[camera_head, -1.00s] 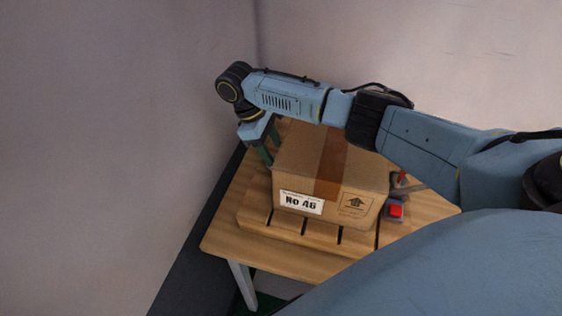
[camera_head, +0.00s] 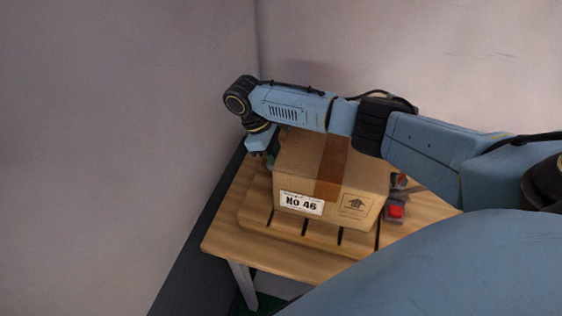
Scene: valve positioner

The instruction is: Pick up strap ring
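No strap ring can be made out in this view. A cardboard box (camera_head: 330,175) marked "No 46", with a brown tape band over its top, sits on a slatted wooden board (camera_head: 290,235). My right arm comes in from the right and reaches over behind the box. My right gripper (camera_head: 269,158) points down at the box's far left corner. Its fingers are small and partly hidden by the box and the wrist, so its opening and any grasp are unclear. My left gripper is not in view.
The board lies on a wooden table (camera_head: 225,237). A grey device with a red button (camera_head: 396,211) sits right of the box, with a small orange-red part (camera_head: 400,180) behind it. Walls stand close to the left and behind. The table's front left edge is clear.

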